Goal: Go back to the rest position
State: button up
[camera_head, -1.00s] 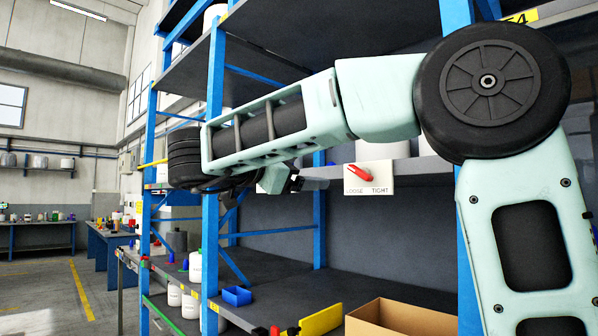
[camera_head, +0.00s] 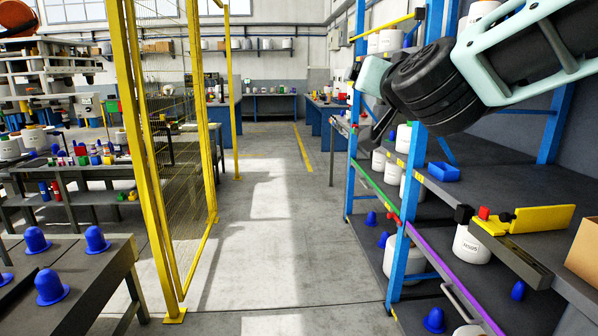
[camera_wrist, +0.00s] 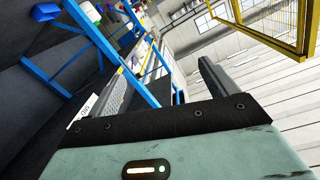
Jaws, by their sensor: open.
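My gripper (camera_wrist: 163,68) shows in the wrist view with its two fingers spread wide apart and nothing between them. In the head view my arm reaches in from the upper right, in front of the blue shelf rack (camera_head: 412,190). There the wrist hides most of the gripper, and a dark finger (camera_head: 383,124) shows below it. The gripper hangs in the air near the rack's front and looks clear of it.
The rack at right holds white containers, a blue bin (camera_head: 444,172) and a yellow plate (camera_head: 543,219). A yellow mesh fence (camera_head: 180,140) stands left of the open floor (camera_head: 265,225).

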jog(key=s+a+f+n+g+y, duration=0.3)
jog(key=s+a+f+n+g, duration=0.15)
jog(key=s+f, duration=0.35)
jog(key=s+a+f+n+g+y, duration=0.3)
jog(key=s+a+f+g, duration=0.25)
jog(key=f, duration=0.45)
jog(key=s+d+f+n+g+h, duration=0.2)
jog(key=s+d+f, duration=0.3)
jog(key=s, duration=0.4)
jog(key=s+d+f+n+g+h, duration=0.1)
jog(key=s+d+f+g+h, duration=0.2)
jog(key=s, duration=0.7)
notch_tip(320, 180, down, 4)
jog(key=d+g, duration=0.2)
jog(key=shift+d+f+n+g+h, duration=0.15)
jog(key=shift+n+g+h, duration=0.15)
jog(key=shift+n+h, duration=0.1)
